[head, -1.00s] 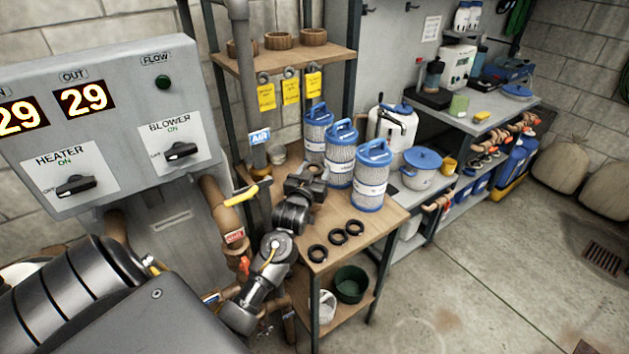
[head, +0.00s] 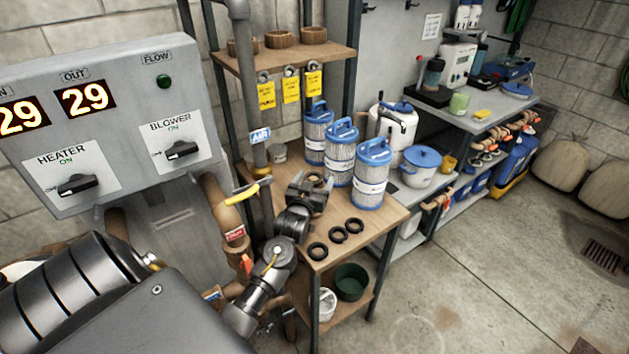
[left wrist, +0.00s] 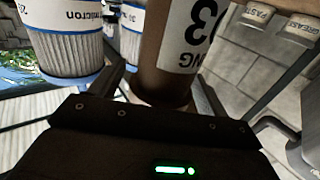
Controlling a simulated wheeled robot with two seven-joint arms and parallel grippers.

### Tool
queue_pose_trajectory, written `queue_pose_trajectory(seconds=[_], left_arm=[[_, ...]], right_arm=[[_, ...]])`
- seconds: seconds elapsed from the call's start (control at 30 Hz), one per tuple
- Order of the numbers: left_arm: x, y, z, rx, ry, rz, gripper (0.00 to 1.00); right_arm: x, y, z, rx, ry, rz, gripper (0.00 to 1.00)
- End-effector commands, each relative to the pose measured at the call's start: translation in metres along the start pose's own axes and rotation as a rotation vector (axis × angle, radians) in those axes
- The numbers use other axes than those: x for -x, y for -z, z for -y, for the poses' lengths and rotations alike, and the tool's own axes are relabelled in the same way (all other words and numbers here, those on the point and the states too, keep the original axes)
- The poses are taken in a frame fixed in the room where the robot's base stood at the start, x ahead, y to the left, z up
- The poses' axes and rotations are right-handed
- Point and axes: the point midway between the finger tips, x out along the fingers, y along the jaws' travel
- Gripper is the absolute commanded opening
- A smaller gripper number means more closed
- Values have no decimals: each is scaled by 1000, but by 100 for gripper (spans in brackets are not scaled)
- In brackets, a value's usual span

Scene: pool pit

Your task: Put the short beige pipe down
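My left gripper (head: 309,188) is over the wooden bench, just in front of the blue-topped filter cartridges. In the left wrist view, a beige-brown pipe (left wrist: 170,55) with a white printed label stands between the two fingers of the gripper (left wrist: 160,95). The gripper looks shut on it. In the head view only a small beige part of the pipe (head: 315,178) shows; the gripper hides the rest. I cannot tell whether its lower end touches the bench top. My right gripper is not in view.
Several filter cartridges (head: 369,178) stand on the wooden bench (head: 376,213) close behind the gripper. Black rings (head: 337,235) lie at its front. A fixed pipe with a yellow handle (head: 247,192) stands left of the arm. Bare bench lies right of the rings.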

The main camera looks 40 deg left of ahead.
Motion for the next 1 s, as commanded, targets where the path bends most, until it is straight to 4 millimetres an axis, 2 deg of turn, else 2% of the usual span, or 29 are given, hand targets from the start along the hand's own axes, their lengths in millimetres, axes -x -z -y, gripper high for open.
queue_pose_trajectory(seconds=[0.27,0.37,0.8,1.0], left_arm=[[0,4,0,0,0,-1,76],[9,1,0,1,0,0,76],[96,0,0,1,0,1,76],[116,2,0,1,0,-1,76]], right_arm=[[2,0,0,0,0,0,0],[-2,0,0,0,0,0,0],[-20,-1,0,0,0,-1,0],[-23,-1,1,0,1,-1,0]])
